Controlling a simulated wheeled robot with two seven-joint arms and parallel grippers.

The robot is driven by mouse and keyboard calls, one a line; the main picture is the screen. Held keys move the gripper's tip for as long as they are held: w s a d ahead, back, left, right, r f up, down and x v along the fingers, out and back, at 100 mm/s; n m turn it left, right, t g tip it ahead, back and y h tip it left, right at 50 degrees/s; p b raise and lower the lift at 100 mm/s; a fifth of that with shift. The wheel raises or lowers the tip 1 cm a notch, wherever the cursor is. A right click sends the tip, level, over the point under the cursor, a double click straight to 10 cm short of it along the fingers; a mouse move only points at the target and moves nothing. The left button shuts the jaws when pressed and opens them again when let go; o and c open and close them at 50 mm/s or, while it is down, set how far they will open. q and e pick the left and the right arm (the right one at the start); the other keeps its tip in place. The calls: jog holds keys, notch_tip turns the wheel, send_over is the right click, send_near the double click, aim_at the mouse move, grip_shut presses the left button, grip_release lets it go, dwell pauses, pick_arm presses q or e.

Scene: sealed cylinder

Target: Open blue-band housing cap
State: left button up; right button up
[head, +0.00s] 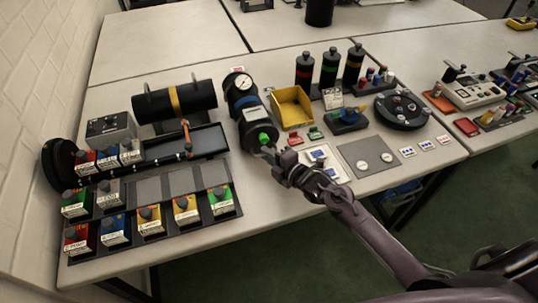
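The blue-band housing (249,101) is a dark cylinder lying on the table, with a round gauge (243,83) at its far end. Its dark cap (254,131) faces the near table edge and has a green knob (264,138) in the middle. The cap appears to be in place on the housing. My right gripper (268,151) is at the green knob, coming in from the lower right. Its fingertips are small and dark here, so I cannot tell whether they grip the knob. My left gripper is not in view.
A yellow bin (291,107) stands just right of the housing. A yellow-band cylinder (174,101) and racks of coloured blocks (150,220) lie to the left. Three dark canisters (329,68) stand behind. A grey pad (368,158) lies to the right.

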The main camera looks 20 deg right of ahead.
grip_shut()
jog(key=shift+s, duration=0.25)
jog(key=s+p, duration=0.2)
jog(key=s, duration=0.3)
jog(key=s+p, duration=0.2)
jog(key=s, duration=0.3)
jog(key=s+p, duration=0.2)
jog(key=s, duration=0.3)
jog(key=shift+s+d, duration=0.25)
jog(key=shift+s, duration=0.1)
jog(key=shift+f, duration=0.1)
jog(key=shift+o, duration=2.3)
grip_release()
